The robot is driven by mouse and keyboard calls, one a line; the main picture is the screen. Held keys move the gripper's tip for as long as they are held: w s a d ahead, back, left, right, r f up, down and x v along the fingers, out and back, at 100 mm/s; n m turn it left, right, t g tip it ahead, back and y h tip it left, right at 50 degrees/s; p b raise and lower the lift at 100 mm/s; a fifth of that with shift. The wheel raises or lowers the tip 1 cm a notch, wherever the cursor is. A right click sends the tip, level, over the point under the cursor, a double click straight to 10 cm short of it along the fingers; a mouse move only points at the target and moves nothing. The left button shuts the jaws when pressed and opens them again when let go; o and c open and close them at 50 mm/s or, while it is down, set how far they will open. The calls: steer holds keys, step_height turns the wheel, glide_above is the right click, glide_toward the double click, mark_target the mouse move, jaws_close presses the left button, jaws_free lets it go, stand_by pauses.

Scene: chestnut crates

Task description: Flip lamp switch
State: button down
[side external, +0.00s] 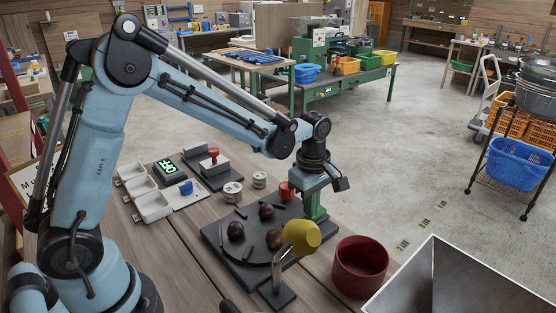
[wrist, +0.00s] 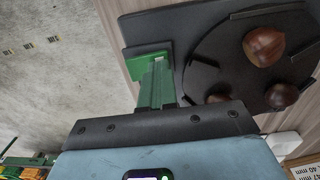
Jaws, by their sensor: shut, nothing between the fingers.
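A small lamp with a yellow head (side external: 301,237) leans on a grey stem over a dark base (side external: 277,294) at the table's front. I cannot make out a switch on it. A small panel with a lit green display (side external: 166,168) reading OFF, seen turned over, lies at the back left, with a blue piece (side external: 186,188) beside it. My gripper (side external: 314,212) points down with green fingers shut and empty, behind the yellow head and beside the dark round plate (side external: 240,252). In the wrist view the fingers (wrist: 157,68) are close together near the dark board's edge.
A red pot (side external: 360,267) stands right of the lamp, by a metal bin (side external: 460,285).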

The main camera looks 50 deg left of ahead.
steer(key=shift+w, duration=0.1)
steer(key=shift+w+r, duration=0.25)
steer(key=shift+w, duration=0.45)
steer(key=shift+r, duration=0.15)
